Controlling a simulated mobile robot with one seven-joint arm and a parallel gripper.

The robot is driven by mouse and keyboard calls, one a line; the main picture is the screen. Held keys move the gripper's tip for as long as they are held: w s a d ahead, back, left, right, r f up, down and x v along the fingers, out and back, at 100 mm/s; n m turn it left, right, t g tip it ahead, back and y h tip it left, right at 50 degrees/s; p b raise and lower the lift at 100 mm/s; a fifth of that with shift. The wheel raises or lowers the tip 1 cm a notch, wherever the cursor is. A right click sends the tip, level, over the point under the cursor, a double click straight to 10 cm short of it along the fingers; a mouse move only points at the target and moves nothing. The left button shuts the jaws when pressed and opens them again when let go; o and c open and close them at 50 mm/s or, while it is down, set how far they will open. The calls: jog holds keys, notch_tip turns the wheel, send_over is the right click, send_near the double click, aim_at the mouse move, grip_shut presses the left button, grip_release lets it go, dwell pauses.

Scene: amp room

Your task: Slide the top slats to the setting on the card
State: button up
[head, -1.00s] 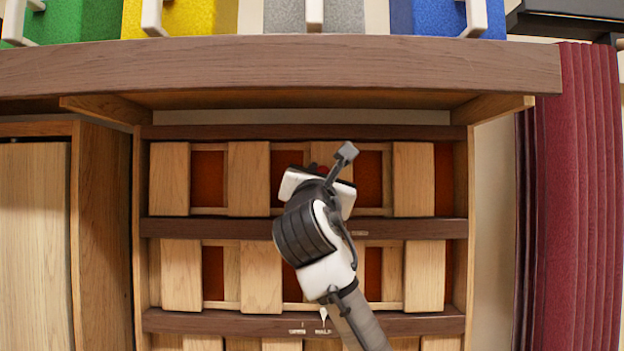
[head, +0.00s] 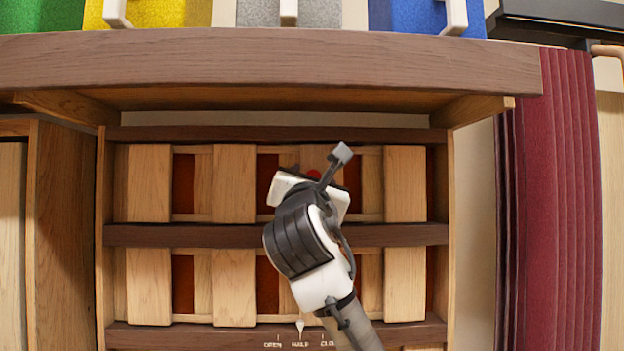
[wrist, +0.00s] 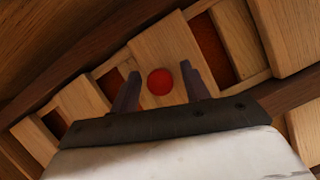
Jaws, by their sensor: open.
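The top slats (head: 233,183) are a row of light wood boards over reddish-brown openings, high in a wooden frame. They partly cover the openings, with red-brown gaps between boards. A red knob (wrist: 160,81) on a top-row board shows between my gripper's two dark fingers (wrist: 160,88) in the wrist view. The fingers are open, one on each side of it; contact cannot be told. In the head view my gripper (head: 316,178) covers part of the top row, and only a bit of the red knob shows. No card can be made out.
A second slat row (head: 148,286) lies below the middle dark rail (head: 180,235). A white pointer (head: 300,326) stands above HALF on the lower rail. A thick shelf edge (head: 270,58) overhangs above. Maroon panels (head: 550,200) stand at the right.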

jog(key=b+v, duration=0.6)
jog(key=v, duration=0.7)
jog(key=shift+s+f, duration=0.2)
jog(key=shift+s, duration=0.2)
